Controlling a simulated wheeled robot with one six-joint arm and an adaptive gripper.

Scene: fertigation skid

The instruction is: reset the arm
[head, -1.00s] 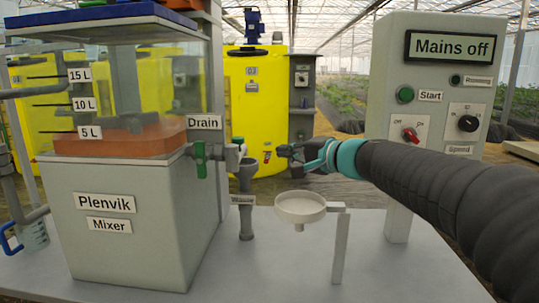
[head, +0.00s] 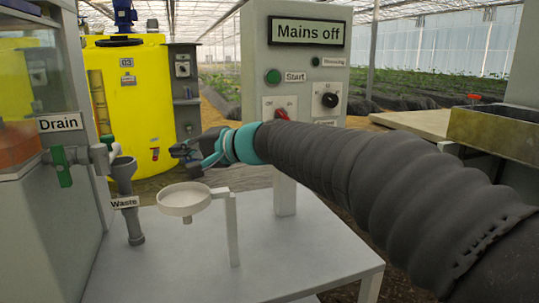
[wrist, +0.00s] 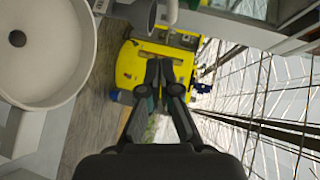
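My arm, in a dark ribbed sleeve with a teal cuff, reaches in from the right in the head view. My gripper (head: 181,152) is in the air above and behind the white round funnel cup (head: 184,199), apart from it. In the wrist view my gripper (wrist: 159,64) points at the yellow tank (wrist: 121,70). Its two fingertips are together, with nothing seen between them. The white cup (wrist: 38,48) shows at the left of the wrist view.
The mixer's green drain valve (head: 60,165) and grey waste pipe (head: 124,175) stand left of my gripper. The control box (head: 293,70), reading "Mains off", stands behind my arm. A bench with a trough (head: 495,132) is at the right. The front of the skid top is clear.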

